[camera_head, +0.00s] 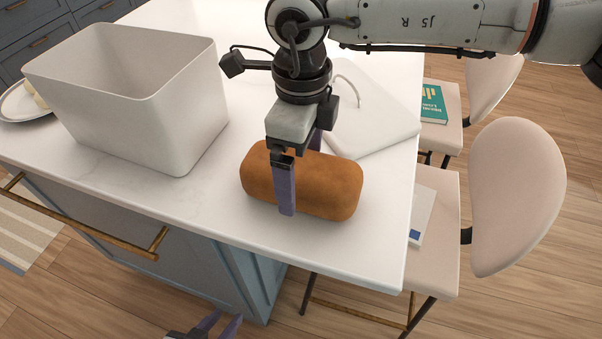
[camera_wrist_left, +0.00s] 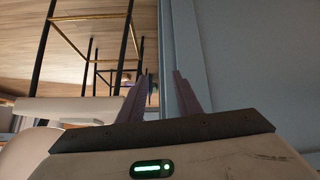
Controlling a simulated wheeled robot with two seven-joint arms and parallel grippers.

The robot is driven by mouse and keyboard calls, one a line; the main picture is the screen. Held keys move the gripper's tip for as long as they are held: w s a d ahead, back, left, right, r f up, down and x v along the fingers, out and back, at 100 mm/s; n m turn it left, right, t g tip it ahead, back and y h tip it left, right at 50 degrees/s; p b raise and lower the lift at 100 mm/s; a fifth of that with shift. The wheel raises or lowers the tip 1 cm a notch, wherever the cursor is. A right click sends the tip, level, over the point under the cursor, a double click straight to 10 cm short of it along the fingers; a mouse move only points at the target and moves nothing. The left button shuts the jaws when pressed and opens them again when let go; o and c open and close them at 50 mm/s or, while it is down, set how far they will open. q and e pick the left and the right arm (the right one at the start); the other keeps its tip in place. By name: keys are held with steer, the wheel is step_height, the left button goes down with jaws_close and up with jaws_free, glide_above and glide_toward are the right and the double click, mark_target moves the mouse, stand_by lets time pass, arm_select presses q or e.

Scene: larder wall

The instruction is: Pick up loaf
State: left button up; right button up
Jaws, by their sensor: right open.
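The loaf (camera_head: 335,188) is a brown, rounded block lying near the front edge of the white counter. My right gripper (camera_head: 299,180) points down over it and is open. One purple finger is in front of the loaf's near side, and the other is partly hidden behind its far side. I cannot tell whether either finger touches it. My left gripper (camera_head: 220,323) is low at the bottom edge of the head view, below the counter. Its two fingers stand apart with nothing between them, also in the left wrist view (camera_wrist_left: 161,76).
A white bin (camera_head: 180,120) stands on the counter left of the loaf. A white board (camera_head: 375,125) lies behind the loaf. Chairs (camera_head: 515,195) holding books stand to the right. A blue cabinet front (camera_wrist_left: 230,60) is near my left gripper.

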steer(key=shift+w+f+p, duration=0.1)
steer(key=shift+f+p, duration=0.25)
steer(key=shift+f, duration=1.6)
steer(key=shift+a+r, duration=0.1)
steer(key=c, duration=1.5)
